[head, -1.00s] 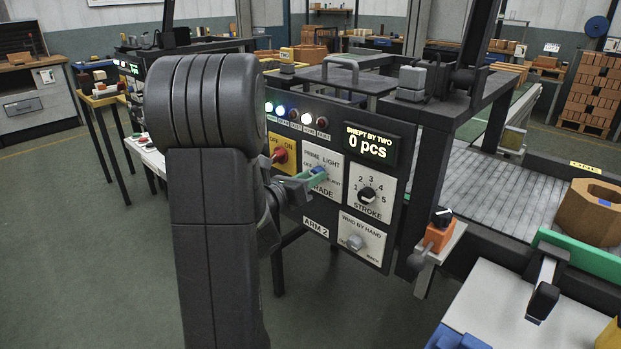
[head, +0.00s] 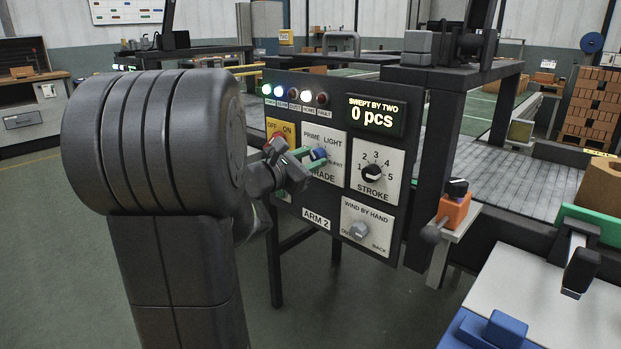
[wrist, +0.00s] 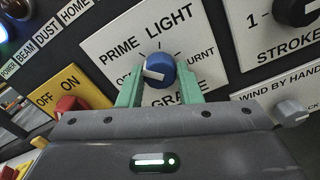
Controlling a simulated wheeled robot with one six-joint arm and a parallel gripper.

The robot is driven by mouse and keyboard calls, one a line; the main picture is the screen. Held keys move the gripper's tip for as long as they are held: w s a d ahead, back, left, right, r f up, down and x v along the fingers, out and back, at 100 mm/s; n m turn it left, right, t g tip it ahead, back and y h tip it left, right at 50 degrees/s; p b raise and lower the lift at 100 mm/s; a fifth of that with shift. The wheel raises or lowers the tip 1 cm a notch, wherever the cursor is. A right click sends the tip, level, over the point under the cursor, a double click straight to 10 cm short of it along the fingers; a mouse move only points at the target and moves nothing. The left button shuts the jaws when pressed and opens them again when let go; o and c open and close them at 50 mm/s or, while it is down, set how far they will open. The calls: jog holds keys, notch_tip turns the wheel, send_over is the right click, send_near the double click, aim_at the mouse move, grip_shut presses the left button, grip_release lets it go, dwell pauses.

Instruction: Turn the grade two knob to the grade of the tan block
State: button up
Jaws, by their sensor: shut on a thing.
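The grade knob (wrist: 160,70) is blue with a white pointer mark, on a white plate marked PRIME, LIGHT, BURNT and GRADE in the wrist view. Its pointer faces left in that view, and the label at the left is hidden behind a finger. My gripper (wrist: 158,85) is shut on the knob, with a green finger on each side. In the head view the knob (head: 319,154) sits on the ARM 2 panel, partly covered by my gripper (head: 308,160). A tan piece (head: 602,169) is cut off at the right edge; I cannot tell if it is the tan block.
The red switch (head: 277,143) is left of the grade plate. The stroke knob (head: 372,173) is to its right, with the wind-by-hand knob (head: 359,231) below that. An orange box with a black knob (head: 454,209) stands right of the panel. The display (head: 373,115) reads 0 pcs.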

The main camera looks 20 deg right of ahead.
jog(key=shift+f+m+b, duration=0.1)
jog(key=shift+m+b, duration=1.4)
jog(key=shift+b, duration=0.45)
jog(key=o, duration=1)
jog(key=shift+c, duration=0.2)
jog(key=shift+a, duration=0.1)
jog(key=p+v, duration=0.2)
jog(key=v, duration=1.1)
jog(key=shift+a+p, duration=0.3)
jog(key=shift+p, duration=0.1)
